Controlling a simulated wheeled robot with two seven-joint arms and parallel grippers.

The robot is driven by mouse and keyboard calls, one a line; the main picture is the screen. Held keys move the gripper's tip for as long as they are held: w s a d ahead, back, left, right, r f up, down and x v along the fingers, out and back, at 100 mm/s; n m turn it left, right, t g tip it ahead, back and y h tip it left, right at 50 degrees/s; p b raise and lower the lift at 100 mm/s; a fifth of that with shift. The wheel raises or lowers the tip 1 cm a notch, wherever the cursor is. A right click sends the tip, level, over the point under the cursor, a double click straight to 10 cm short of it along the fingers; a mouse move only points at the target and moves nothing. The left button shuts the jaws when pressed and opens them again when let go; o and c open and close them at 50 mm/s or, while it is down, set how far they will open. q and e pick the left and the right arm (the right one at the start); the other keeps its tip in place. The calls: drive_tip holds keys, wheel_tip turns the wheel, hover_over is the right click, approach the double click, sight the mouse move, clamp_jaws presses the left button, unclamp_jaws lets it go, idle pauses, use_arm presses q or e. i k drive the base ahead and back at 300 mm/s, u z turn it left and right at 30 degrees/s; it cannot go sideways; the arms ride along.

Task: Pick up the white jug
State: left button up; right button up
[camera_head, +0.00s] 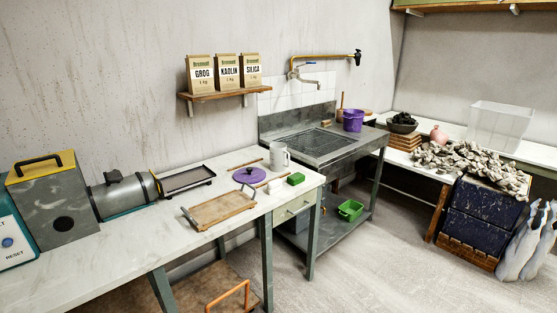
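The white jug (279,156) stands upright on the white worktop, near its right end and close to the metal sink unit. Its handle faces right. Neither of my grippers shows in the camera_head view.
A sink unit (324,147) stands behind right. Floor (385,260) at right is clear.

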sight(277, 151)
drive_tip(key=k, duration=0.55)
drive_tip(key=z, duration=1)
drive_tip(key=i, duration=1.2)
drive_tip(key=z, duration=0.75)
drive_tip(key=i, duration=1.75)
drive_tip(key=u, duration=0.8)
drive_tip(key=i, duration=0.95)
drive_tip(key=u, duration=1)
